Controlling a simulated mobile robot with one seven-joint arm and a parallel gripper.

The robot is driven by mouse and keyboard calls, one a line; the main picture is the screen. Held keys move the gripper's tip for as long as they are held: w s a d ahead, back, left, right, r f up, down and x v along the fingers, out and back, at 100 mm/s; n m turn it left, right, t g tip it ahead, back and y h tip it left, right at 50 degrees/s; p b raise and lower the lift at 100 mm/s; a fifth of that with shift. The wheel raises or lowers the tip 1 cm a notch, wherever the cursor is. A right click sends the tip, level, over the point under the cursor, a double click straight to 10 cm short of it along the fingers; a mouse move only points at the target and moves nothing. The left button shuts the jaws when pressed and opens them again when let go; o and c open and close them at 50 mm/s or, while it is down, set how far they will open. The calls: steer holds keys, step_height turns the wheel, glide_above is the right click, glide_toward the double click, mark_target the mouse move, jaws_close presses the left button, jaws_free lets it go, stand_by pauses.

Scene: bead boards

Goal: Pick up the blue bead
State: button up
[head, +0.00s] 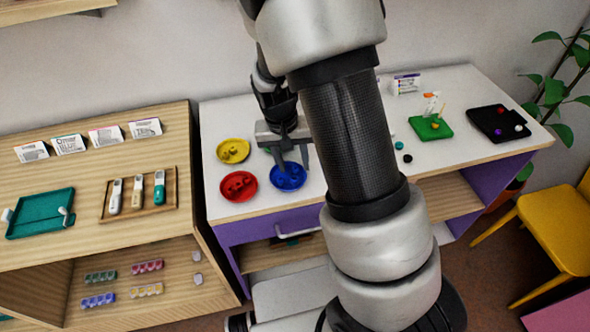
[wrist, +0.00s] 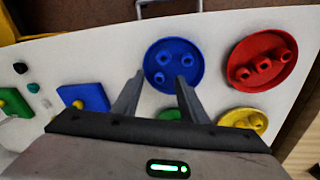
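Blue beads (wrist: 185,60) lie in a round blue dish (wrist: 150,62) on the white table. In the head view the blue dish (head: 288,185) is at the table's front left, partly behind my fingers. My gripper (head: 292,165) points down over this dish. In the wrist view my gripper (wrist: 160,80) is open, its two fingers apart with nothing visible held between them. The fingertips overlap the dish's near edge in that view. I cannot tell how high they are above the beads.
A red dish (head: 239,196) and a yellow dish (head: 233,150), both with beads, stand close by. A green dish (wrist: 170,115) is mostly hidden by my gripper. A green board (head: 430,127) and a black tray (head: 490,120) are at the right. Loose beads (head: 407,158) lie between.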

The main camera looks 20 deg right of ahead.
steer(key=shift+s+f, duration=0.15)
steer(key=shift+f, duration=0.25)
steer(key=shift+c, duration=0.3)
